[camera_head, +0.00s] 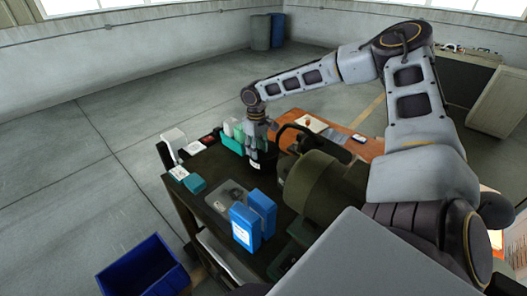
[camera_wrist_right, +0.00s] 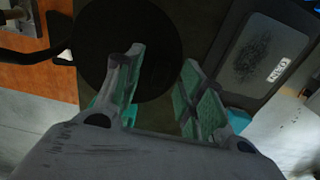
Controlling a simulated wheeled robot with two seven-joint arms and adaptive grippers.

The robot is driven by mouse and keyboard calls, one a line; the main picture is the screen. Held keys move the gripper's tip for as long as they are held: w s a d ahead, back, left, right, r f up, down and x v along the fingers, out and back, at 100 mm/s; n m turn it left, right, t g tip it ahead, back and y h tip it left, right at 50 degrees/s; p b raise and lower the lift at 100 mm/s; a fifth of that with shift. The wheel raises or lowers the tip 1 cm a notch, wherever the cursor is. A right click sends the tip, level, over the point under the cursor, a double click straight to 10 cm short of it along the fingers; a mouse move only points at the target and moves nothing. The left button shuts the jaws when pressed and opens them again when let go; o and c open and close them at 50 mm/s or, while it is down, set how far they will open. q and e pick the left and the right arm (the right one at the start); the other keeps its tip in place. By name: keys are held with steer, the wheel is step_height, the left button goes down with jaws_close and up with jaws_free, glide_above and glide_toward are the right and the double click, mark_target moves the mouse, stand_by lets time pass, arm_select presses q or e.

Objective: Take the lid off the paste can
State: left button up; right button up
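The paste can (camera_head: 262,166), dark with a pale label patch, stands on the dark bench top below my right gripper (camera_head: 257,132). In the right wrist view a wide black disc (camera_wrist_right: 105,38) shows, which looks like the can's lid seen from above. My right gripper also shows there (camera_wrist_right: 165,75), its two green-padded fingers apart with nothing between them. The left finger overlaps the disc in the picture; whether it touches cannot be told. In the head view the gripper hides part of the can's top. My left gripper is not in view.
A green machine (camera_head: 318,190) stands close right of the can. Blue boxes (camera_head: 243,224) stand at the near side of the dark bench (camera_head: 212,160). A teal container (camera_head: 232,143) stands just behind the can. A blue bin (camera_head: 143,270) is on the floor.

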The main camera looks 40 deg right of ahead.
jaws_close()
steer(key=shift+r, duration=0.1)
stand_by(0.3)
step_height(320, 180, up, 18)
steer(key=b, duration=0.2)
stand_by(0.6)
stand_by(0.4)
